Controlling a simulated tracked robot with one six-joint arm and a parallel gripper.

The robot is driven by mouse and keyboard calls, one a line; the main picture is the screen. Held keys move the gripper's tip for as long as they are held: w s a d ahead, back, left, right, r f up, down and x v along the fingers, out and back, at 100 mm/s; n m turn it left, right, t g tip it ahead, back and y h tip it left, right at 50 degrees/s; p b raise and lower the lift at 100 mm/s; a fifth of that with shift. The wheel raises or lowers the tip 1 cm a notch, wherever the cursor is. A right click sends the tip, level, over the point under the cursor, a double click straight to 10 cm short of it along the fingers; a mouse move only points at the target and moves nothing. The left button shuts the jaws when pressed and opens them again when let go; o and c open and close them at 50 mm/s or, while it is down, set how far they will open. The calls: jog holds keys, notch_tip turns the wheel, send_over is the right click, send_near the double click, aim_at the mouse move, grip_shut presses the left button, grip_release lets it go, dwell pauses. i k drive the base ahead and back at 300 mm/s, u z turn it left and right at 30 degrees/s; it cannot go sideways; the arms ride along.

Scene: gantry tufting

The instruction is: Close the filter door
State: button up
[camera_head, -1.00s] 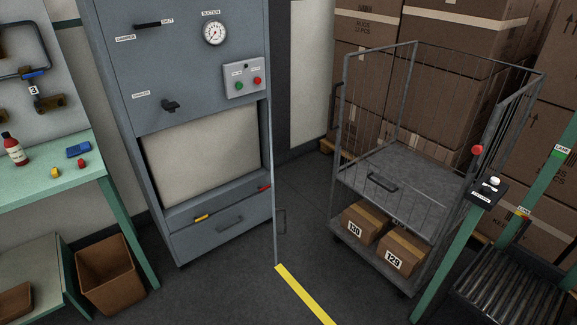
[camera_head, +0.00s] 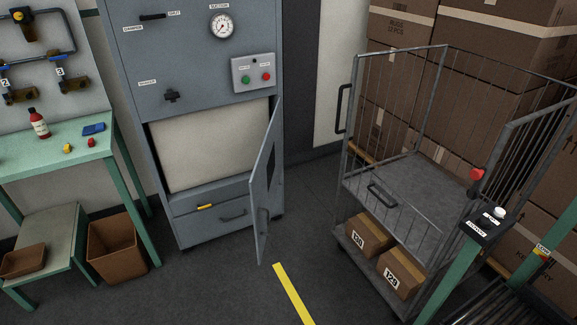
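The filter door (camera_head: 264,188) is a grey panel with a dark window and a handle (camera_head: 264,222). It is hinged on the right side of the grey filter cabinet (camera_head: 185,60) and stands open, swung out toward me. Behind it the opening shows a pale filter panel (camera_head: 212,145). A dark shaker knob (camera_head: 171,96) sits on the cabinet face above the opening. My gripper is not in view.
A wire cage trolley (camera_head: 385,185) with boxes on its lower shelf stands to the right. A green bench (camera_head: 60,150) and a brown bin (camera_head: 117,250) are at the left. A yellow floor line (camera_head: 293,294) runs in front of the door. The floor before the cabinet is clear.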

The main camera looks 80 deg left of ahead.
aim_at(265, 176)
jog(key=i, duration=0.4)
jog(key=u, duration=3.2)
jog(key=i, duration=0.9)
